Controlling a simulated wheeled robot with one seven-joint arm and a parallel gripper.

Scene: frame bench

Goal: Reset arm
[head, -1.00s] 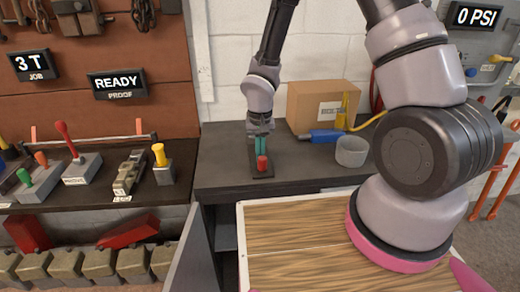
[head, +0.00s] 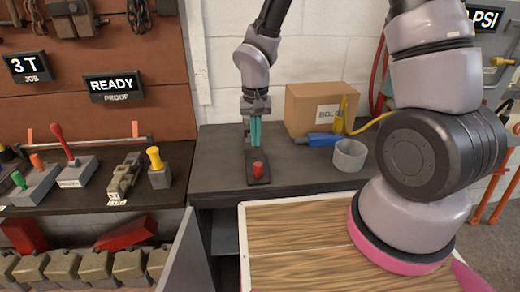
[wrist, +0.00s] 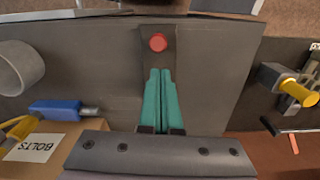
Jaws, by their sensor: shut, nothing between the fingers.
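My gripper (head: 255,132) has teal fingers and hangs above the dark bench, just behind a red button (head: 258,170) on a small dark base plate (head: 266,180). In the wrist view the gripper (wrist: 160,74) has its two fingers side by side with nothing held. The red button (wrist: 158,42) shows just beyond the fingertips there, apart from them. My arm reaches down from the top of the head view.
On the bench (head: 215,150) stand a cardboard bolts box (head: 312,108), a blue-handled tool (head: 320,139) and a grey cup (head: 350,154). A wooden-topped surface (head: 290,240) lies in front.

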